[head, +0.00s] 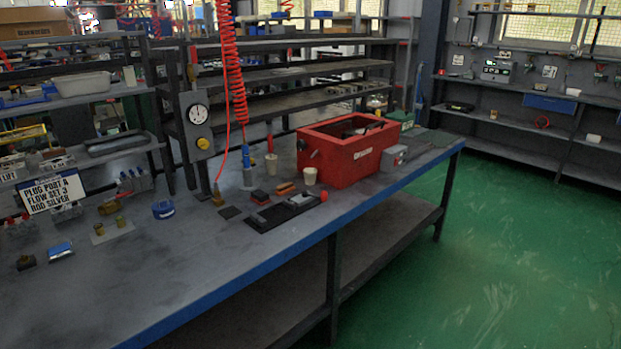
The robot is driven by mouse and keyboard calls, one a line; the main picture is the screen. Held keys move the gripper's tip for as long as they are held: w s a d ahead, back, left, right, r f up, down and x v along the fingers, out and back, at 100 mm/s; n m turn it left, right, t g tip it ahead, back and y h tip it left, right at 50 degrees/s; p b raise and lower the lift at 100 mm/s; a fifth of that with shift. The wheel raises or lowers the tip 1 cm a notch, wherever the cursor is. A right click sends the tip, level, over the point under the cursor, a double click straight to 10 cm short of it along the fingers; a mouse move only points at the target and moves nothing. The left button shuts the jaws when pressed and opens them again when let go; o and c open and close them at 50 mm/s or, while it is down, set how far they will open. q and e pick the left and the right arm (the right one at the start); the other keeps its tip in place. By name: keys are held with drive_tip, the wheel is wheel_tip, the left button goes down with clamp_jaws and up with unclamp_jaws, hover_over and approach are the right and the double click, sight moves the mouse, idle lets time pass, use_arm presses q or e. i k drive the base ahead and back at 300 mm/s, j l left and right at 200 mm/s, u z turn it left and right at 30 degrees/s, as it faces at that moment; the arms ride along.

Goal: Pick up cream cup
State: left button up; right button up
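A small cream cup (310,176) stands upright on the workbench (200,262), just left of the red box's front corner. A second pale cream cup-like piece (271,170) stands a little further back and to the left, with something thin rising from it. I cannot tell what is inside either one. Neither of my grippers shows in the head view.
A red open-topped box (345,162) stands right of the cups. A black tray with small parts (285,213) lies in front of them. A red coiled hose (237,75) hangs behind. A gauge post (197,125) stands left.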

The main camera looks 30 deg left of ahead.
sight(310, 177)
drive_tip(key=u, duration=0.35)
drive_tip(key=i+u, duration=0.15)
drive_tip(key=u, duration=0.25)
drive_tip(key=l+u, duration=0.1)
drive_tip(key=u, duration=0.25)
drive_tip(key=i+l+u, duration=0.35)
drive_tip(key=l, duration=0.2)
drive_tip(key=i+l+u, duration=0.35)
drive_tip(key=l, duration=0.3)
drive_tip(key=i+l+u, duration=0.15)
drive_tip(key=l, duration=0.15)
drive_tip(key=i+l+u, duration=0.15)
drive_tip(key=l, duration=0.25)
drive_tip(key=k+j, duration=0.05)
